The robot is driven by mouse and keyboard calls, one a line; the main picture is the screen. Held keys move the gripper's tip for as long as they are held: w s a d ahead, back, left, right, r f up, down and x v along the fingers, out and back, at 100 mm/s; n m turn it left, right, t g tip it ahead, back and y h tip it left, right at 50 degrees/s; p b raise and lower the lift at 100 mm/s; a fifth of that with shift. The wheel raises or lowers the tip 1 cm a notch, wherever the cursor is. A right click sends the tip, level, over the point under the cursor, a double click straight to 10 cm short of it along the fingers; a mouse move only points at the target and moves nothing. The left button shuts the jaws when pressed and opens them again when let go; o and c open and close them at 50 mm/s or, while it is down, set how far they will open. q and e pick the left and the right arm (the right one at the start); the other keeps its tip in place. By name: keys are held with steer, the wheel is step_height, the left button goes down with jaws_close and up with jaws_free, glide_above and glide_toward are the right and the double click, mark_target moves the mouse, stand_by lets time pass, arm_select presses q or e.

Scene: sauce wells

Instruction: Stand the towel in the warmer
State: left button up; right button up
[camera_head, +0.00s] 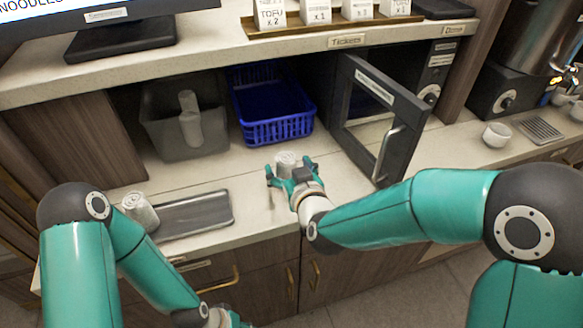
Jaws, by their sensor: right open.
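A whitish rolled towel (286,158) stands on the counter in front of the blue basket. My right gripper (291,167) is open, with its fingers on either side of the towel; I cannot tell whether they touch it. The warmer (437,68) is a dark cabinet under the shelf, right of the basket. Its framed door (364,128) stands open towards me, with a pale vertical handle. The inside of the warmer is mostly hidden by the door. My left gripper (229,318) is low at the bottom edge, partly cut off, and its jaws are unclear.
A white cup (496,135) is at the right. The open door juts over the counter.

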steer(key=shift+x, duration=1.1)
steer(key=c, duration=1.4)
steer(key=shift+r, duration=0.1)
steer(key=shift+r, duration=0.1)
